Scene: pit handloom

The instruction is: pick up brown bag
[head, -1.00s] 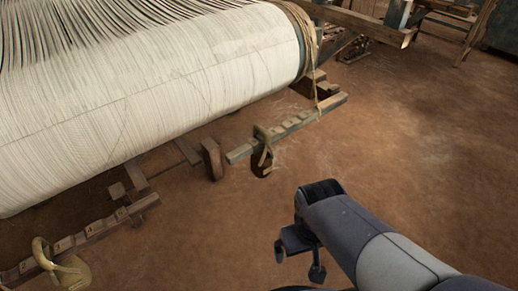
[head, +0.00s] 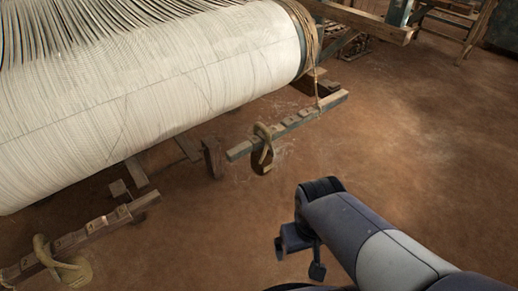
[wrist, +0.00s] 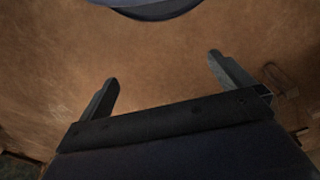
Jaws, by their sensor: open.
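A small dark brown bag-like weight (head: 262,161) with a tan rope loop sits at the side of a wooden bar in the head view, right of the loom. I take it to be the brown bag. My gripper (head: 298,260) is open and empty, nearer to me and lower in the picture, clearly apart from it. In the wrist view my gripper (wrist: 162,67) has its two fingers spread over bare floor. A faint dark outline at that view's right edge is too unclear to name.
A large white warp roll (head: 170,70) fills the upper left. A notched wooden bar (head: 300,120) lies beside the bag, and a brown block (head: 213,157) stands left of it. A tan roped weight (head: 72,270) is at lower left. The brown floor (head: 420,170) at right is clear.

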